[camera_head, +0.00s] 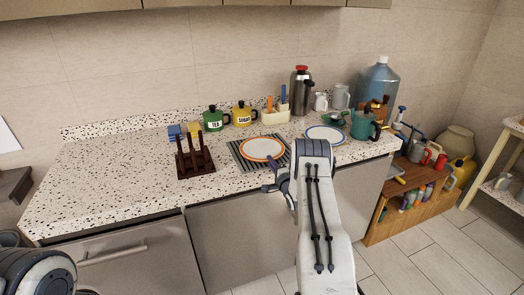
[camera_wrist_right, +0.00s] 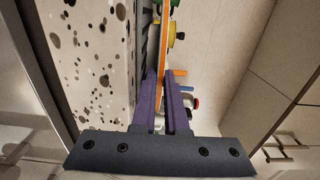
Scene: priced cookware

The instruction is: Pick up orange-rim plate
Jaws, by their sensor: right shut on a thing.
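The orange-rim plate (camera_head: 262,148) is white with an orange band and is over a dark striped mat (camera_head: 238,152) on the speckled counter. I cannot tell whether it touches the mat. My right gripper (camera_head: 273,164) is at the plate's near edge and shut on its rim. In the right wrist view the plate (camera_wrist_right: 164,42) shows edge-on as an orange strip between the purple fingers of the right gripper (camera_wrist_right: 166,85). Part of my left arm shows at the bottom left of the head view, but its gripper is out of view.
A blue-rim plate (camera_head: 325,135) lies to the right, near a teal pot (camera_head: 364,126). A dark utensil rack (camera_head: 194,159) stands left. Green (camera_head: 214,119) and yellow (camera_head: 243,116) canisters and a utensil holder (camera_head: 275,114) stand behind. The counter's left part is clear.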

